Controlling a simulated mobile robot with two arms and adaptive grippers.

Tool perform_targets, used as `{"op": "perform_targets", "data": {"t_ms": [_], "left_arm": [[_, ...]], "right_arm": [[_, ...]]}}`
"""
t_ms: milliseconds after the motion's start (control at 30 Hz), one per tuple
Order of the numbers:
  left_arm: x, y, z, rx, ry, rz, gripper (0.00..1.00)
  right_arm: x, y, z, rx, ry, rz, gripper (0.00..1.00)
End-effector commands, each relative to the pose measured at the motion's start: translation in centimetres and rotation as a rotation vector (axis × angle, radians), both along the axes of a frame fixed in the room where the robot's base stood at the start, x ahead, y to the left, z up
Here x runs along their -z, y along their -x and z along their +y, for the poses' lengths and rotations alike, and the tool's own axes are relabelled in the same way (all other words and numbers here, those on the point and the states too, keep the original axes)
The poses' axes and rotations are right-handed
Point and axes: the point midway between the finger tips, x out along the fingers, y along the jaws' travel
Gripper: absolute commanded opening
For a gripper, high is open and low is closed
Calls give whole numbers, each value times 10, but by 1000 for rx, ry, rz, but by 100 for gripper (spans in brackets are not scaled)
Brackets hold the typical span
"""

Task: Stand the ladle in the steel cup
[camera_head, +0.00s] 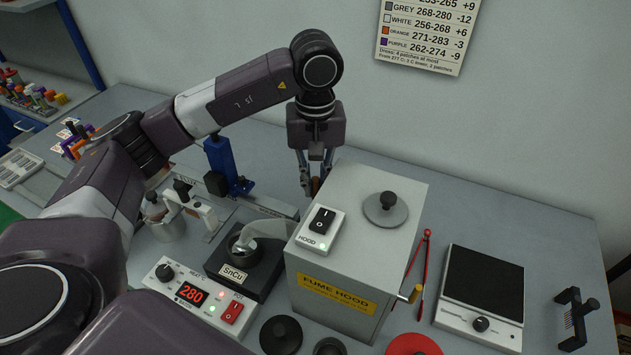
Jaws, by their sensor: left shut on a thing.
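My left gripper (311,190) points down behind the fume hood, at the back of the bench. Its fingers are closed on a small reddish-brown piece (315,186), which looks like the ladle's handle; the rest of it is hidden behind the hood. My right gripper is not in view.
The fume hood (336,303) stands mid-bench, beside the SnCu pot (245,267). A heater controller (195,297) reads 280. A blue stand (221,162) rises behind the pot. Red tongs (419,270), a hot plate or scale (484,288) and a black rack (574,318) lie right.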

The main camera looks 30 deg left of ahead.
Motion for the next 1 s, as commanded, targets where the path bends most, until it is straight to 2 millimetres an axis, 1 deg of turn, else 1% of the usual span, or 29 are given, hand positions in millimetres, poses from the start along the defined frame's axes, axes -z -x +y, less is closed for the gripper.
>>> {"op": "perform_targets", "data": {"t_ms": [233, 267, 433, 1000], "left_arm": [[0, 0, 0, 0, 0, 0, 0], [0, 0, 0, 0, 0, 0, 13], [0, 0, 0, 0, 1, -1, 32], [-2, 0, -1, 2, 3, -2, 33]], "right_arm": [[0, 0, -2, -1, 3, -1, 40], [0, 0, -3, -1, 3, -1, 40], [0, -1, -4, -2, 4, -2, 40], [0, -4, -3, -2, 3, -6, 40]]}}
